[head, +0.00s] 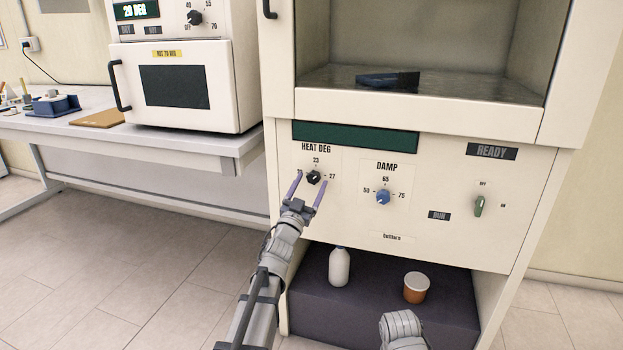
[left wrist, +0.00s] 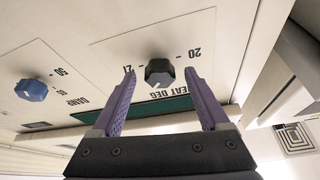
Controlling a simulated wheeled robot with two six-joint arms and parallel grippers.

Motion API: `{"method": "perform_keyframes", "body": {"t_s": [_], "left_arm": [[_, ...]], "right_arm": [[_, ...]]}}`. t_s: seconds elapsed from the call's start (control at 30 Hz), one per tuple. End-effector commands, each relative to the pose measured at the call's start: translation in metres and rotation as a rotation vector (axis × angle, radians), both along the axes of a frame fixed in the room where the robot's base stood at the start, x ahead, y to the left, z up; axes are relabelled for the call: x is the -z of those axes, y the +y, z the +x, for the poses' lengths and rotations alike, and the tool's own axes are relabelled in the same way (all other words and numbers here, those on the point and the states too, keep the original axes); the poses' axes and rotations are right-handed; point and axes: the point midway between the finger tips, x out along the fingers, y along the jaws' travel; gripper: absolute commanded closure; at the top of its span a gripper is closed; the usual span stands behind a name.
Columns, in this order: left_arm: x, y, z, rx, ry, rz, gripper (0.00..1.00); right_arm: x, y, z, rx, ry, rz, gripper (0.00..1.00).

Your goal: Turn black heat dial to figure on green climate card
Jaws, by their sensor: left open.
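The black heat dial (head: 314,177) sits on the cream panel under the label HEAT DEG, with 23 above it and 27 at its right. My left gripper (head: 310,181) is open, its purple fingers on either side of the dial. In the left wrist view the dial (left wrist: 159,72) lies between the spread fingertips (left wrist: 160,72), with a gap on each side. A small white mark shows on the dial; its exact setting is hard to tell. I cannot identify a green climate card. My right gripper is out of view.
A blank dark green strip (head: 355,139) is above the dial. A white bottle (head: 339,267) and an orange-and-white tub (head: 416,287) stand below. An oven (head: 175,85) stands left.

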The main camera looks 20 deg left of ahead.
Motion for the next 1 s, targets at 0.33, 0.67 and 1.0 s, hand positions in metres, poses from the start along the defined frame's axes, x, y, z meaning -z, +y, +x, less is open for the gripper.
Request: {"method": "perform_keyframes", "body": {"t_s": [0.33,0.67,1.0], "left_arm": [[-0.0037,-0.0015,0.0095,0.000,0.000,-0.001,0.22],[-0.0037,-0.0014,0.0094,0.000,0.000,-0.001,0.58],[-0.0037,-0.0014,0.0094,0.000,0.000,-0.001,0.96]], "right_arm": [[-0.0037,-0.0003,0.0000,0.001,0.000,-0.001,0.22],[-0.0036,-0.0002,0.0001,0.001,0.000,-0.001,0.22],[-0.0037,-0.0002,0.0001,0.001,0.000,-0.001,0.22]]}}
